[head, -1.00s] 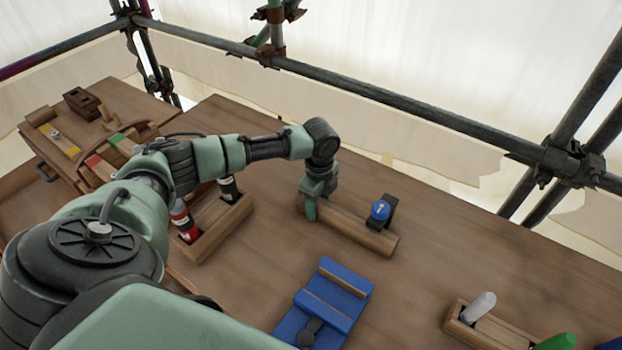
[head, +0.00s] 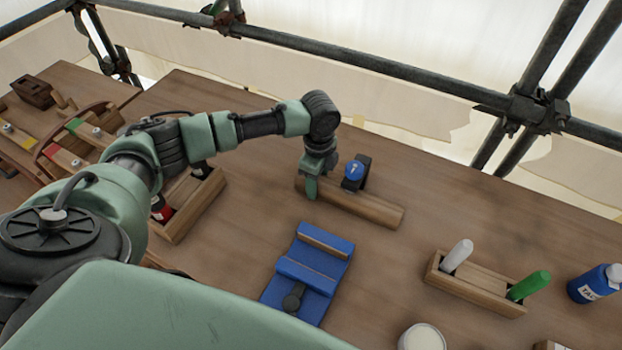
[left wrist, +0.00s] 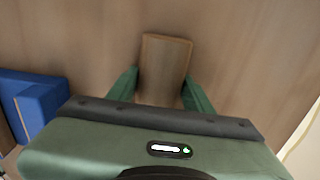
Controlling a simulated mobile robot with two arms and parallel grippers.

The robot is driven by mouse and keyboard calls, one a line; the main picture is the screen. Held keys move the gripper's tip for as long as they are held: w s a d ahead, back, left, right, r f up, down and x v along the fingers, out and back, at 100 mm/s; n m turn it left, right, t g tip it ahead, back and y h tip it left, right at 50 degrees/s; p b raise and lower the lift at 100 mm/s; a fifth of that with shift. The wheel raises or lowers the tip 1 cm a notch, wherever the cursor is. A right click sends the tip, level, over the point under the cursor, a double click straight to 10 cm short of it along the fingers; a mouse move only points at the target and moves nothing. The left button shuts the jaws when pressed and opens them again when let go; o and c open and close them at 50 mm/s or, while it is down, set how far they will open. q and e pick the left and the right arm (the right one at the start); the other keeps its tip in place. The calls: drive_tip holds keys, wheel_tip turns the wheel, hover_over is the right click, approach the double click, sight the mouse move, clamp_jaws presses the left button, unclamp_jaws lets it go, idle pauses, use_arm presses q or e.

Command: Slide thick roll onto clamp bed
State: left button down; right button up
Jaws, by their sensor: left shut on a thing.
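A thick wooden bar (head: 360,204) lies on the bench; I see nothing else shaped like a thick roll. My left gripper (head: 311,190) is shut on it near its left end. In the left wrist view the end of the bar (left wrist: 165,68) shows between the two fingers (left wrist: 160,92). A blue block fixture (head: 318,257) with a wooden strip and a dark lever, which may be the clamp bed, lies in front of the bar, apart from it. A blue round knob (head: 354,170) on a dark upright (head: 363,183) stands behind the bar. My right gripper is out of view.
A wooden rack (head: 478,284) with a white and a green stick stands at the right, near a blue bottle (head: 590,285) and a white cup (head: 422,338). Another wooden holder (head: 200,207) is beside my left arm. Bench between bar and rack is clear.

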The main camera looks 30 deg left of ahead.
use_arm(q)
drive_tip(key=shift+d, duration=0.3)
drive_tip(key=c, duration=0.5)
unclamp_jaws()
drive_tip(key=shift+r, duration=0.1)
wheel_tip(320, 180, up, 8)
drive_tip(key=shift+f+b, duration=0.1)
drive_tip(key=shift+b, duration=0.35)
